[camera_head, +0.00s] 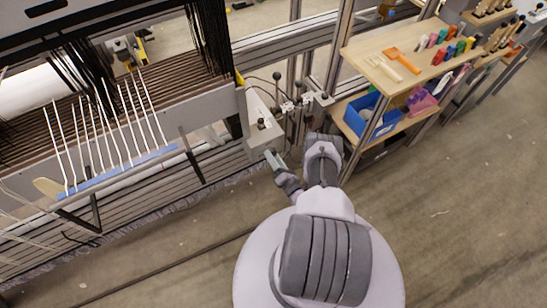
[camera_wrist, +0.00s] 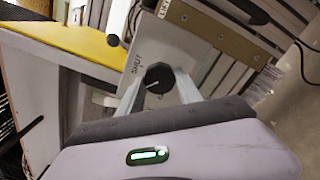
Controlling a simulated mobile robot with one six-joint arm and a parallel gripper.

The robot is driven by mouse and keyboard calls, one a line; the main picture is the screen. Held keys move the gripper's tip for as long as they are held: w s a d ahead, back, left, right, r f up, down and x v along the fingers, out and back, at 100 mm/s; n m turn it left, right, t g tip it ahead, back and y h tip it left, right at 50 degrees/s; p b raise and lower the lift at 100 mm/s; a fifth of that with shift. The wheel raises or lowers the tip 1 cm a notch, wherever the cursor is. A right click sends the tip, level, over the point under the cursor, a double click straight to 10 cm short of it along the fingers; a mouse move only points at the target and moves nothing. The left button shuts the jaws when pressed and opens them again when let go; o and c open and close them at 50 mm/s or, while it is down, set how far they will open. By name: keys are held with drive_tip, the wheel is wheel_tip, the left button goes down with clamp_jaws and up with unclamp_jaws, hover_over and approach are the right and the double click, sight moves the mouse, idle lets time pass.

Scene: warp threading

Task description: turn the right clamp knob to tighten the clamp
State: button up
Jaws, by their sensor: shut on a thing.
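A round black clamp knob (camera_wrist: 158,77) with a white pointer line shows in the wrist view, in front of a pale panel (camera_wrist: 142,58) with small lettering. My gripper (camera_wrist: 160,88) has one finger on each side of this knob and is shut on it. The white line points up and to the right. In the head view my gripper (camera_head: 272,155) reaches the lower front of the white box (camera_head: 258,140) at the loom's right end. The held knob cannot be made out there.
The loom's white heddle rods (camera_head: 110,130) and dark threads stand to the left. A wooden shelf (camera_head: 385,50) with tools and a blue bin (camera_head: 362,117) stands at the right. A yellow-topped surface (camera_wrist: 75,45) lies left of the knob in the wrist view. The lower right floor is clear.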

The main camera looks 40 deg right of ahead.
drive_tip(key=shift+w+r+m, duration=0.1)
drive_tip(key=shift+r+m, duration=0.05)
drive_tip(key=shift+m, duration=3.95)
drive_tip(key=o, duration=1.4)
drive_tip(key=shift+c, duration=0.2)
